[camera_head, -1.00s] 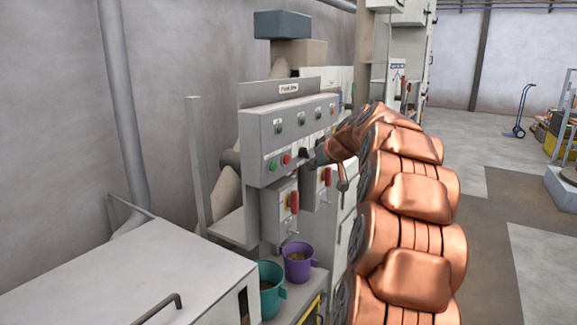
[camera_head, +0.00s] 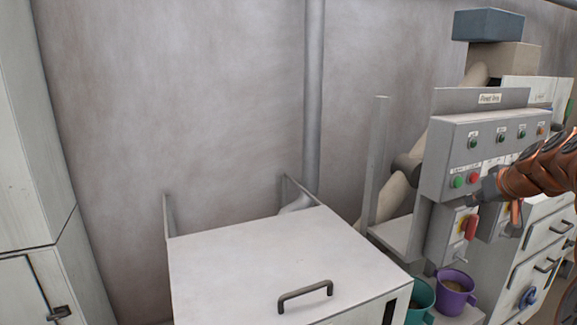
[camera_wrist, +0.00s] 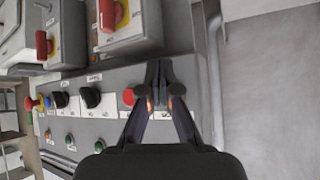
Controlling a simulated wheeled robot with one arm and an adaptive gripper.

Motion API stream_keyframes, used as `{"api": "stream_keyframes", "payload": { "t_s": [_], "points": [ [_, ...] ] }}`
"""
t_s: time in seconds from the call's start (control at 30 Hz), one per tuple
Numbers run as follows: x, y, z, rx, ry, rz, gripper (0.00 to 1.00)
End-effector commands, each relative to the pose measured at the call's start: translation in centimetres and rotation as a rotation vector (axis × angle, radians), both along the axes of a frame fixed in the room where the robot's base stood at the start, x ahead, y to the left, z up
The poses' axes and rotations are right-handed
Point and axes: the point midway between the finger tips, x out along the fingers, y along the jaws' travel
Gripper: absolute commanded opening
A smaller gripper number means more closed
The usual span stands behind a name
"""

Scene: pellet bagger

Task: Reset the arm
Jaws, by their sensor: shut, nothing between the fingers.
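My copper-coloured arm reaches in from the right edge of the head view. My gripper (camera_head: 484,190) is in front of the grey control panel (camera_head: 437,150), just right of the green button (camera_head: 458,181) and the red button (camera_head: 475,178). In the wrist view my gripper (camera_wrist: 163,78) is shut and empty, its fingertips together over the panel's button row. A red button (camera_wrist: 129,96) shows just left of the fingers, with black knobs (camera_wrist: 92,97) further left. I cannot tell whether the fingertips touch the panel.
Red-handled switch boxes (camera_head: 470,227) hang below the panel. A teal mug (camera_head: 419,300) and a purple mug (camera_head: 455,288) stand beneath. A white cabinet (camera_head: 230,270) with a dark handle (camera_head: 306,290) stands in front. A tall cabinet (camera_head: 25,150) is at left.

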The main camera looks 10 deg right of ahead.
Motion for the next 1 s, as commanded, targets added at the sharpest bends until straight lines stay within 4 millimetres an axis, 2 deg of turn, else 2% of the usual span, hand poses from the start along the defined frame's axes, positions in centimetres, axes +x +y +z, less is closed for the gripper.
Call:
{"api": "stream_keyframes", "payload": {
  "t_s": [0.03, 0.17, 0.27, 0.4, 0.5, 0.57, 0.7, 0.83, 0.9, 1.0],
  "points": [
    [0.0, 3.5, -0.2, 0.023, 0.034, 0.037, 0.00],
    [-1.5, 11.3, -2.1, 0.085, 0.142, 0.106, 0.00],
    [-3.5, 16.9, -3.8, 0.120, 0.235, 0.149, 0.00],
    [-7.9, 23.8, -6.0, 0.152, 0.376, 0.198, 0.00],
    [-11.6, 27.8, -7.7, 0.160, 0.477, 0.220, 0.00],
    [-14.1, 29.7, -8.5, 0.158, 0.536, 0.228, 0.00],
    [-20.5, 33.2, -10.6, 0.142, 0.681, 0.236, 0.00],
    [-26.5, 35.0, -12.3, 0.108, 0.802, 0.225, 0.00],
    [-29.5, 35.3, -13.2, 0.086, 0.862, 0.213, 0.00],
    [-32.9, 35.4, -14.0, 0.056, 0.924, 0.194, 0.00]
  ]
}}
